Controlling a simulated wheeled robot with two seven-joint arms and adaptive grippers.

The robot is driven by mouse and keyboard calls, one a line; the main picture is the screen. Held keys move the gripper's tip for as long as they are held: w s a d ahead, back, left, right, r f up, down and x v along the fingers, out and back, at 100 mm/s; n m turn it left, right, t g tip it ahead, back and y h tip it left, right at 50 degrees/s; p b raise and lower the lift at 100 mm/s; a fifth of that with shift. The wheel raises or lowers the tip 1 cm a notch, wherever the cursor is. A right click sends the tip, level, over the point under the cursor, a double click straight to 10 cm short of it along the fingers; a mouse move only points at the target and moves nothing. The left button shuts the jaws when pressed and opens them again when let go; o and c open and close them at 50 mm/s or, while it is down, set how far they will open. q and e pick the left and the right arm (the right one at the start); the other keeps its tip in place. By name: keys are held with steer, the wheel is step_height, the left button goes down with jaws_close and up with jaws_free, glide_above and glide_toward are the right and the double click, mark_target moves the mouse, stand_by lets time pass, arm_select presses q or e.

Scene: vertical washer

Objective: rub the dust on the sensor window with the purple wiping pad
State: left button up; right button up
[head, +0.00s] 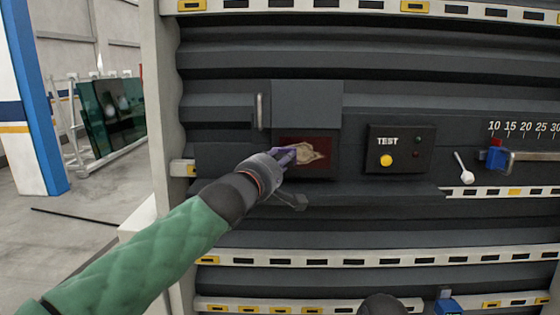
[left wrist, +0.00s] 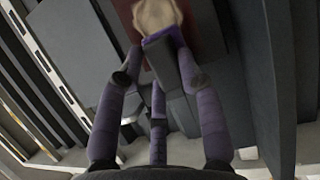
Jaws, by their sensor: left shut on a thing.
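The sensor window (head: 322,168) is a dark red pane set in the dark machine panel, below a raised grey cover. A tan patch of dust (head: 310,151) lies across its middle. My left gripper (head: 283,158) is at the window's left part. In the left wrist view, its fingers are shut on the purple wiping pad (left wrist: 163,37), which has a grey block behind it. The pad's edge is at the lower border of the dust (left wrist: 157,16); I cannot tell whether it presses on the glass. The gripper hides the window's lower left.
A TEST box (head: 400,150) with a yellow button is right of the window. Further right are a small white spoon-like lever (head: 464,168) and a blue slider (head: 495,158) under a number scale. A ledge (head: 350,200) runs below. Glass panes (head: 112,115) stand at left.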

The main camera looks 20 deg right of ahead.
mark_target(293, 161)
arm_select(q)
steer(key=shift+w+d+p, duration=0.15)
steer(key=shift+w+p, duration=0.25)
steer(key=shift+w, duration=0.2)
steer(key=shift+d, duration=0.1)
steer(key=shift+s+d+f+b, duration=0.2)
steer(key=shift+d+b, duration=0.35)
steer(key=shift+b, duration=0.2)
steer(key=shift+s+d+b, duration=0.3)
steer(key=shift+d+b, duration=0.55)
steer(key=shift+d, duration=0.05)
steer(key=shift+s+d+r, duration=0.1)
steer(key=shift+d+r, duration=0.05)
steer(key=shift+d, duration=0.15)
steer(key=shift+s+d+b, duration=0.2)
steer(key=shift+d+b, duration=0.55)
steer(key=shift+d, duration=0.05)
steer(key=shift+s+d+b, duration=0.15)
steer(key=shift+d+b, duration=0.55)
steer(key=shift+d, duration=0.1)
